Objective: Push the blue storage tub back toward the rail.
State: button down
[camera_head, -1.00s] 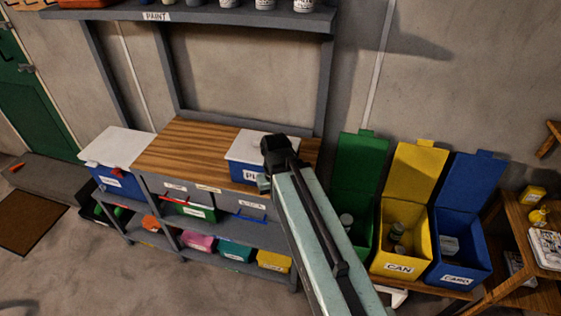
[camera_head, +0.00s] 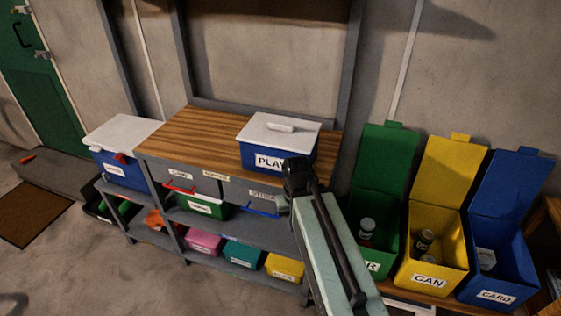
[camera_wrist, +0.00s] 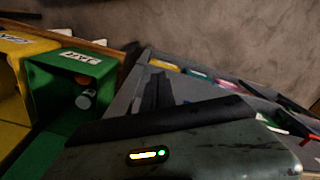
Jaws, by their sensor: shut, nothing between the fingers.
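The blue storage tub (camera_head: 277,150) has a white lid and a label reading "PLAY", partly covered by my arm. It stands upright on the wooden bench top (camera_head: 190,138), close to the front edge. The grey rail (camera_head: 262,112) runs along the back of the bench, with a gap between it and the tub. My gripper (camera_head: 284,206) is shut and empty, in front of the bench, below and just right of the tub's label in the picture. My wrist hides part of it, and contact with the tub cannot be told. The tub is not clearly visible in the wrist view.
Another white-lidded blue tub (camera_head: 122,170) stands left of the bench top. Drawers and shelves with several coloured boxes (camera_head: 204,242) lie below. Open green (camera_head: 372,235), yellow (camera_head: 432,245) and blue (camera_head: 497,262) bins stand to the right. Bare floor (camera_head: 100,265) lies in front.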

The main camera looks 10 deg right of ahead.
aim_at(257, 158)
jog(key=k, duration=0.5)
jog(key=u, duration=2.7)
jog(key=k, duration=0.6)
jog(key=z, duration=0.15)
jog(key=i, duration=0.5)
jog(key=z, duration=0.05)
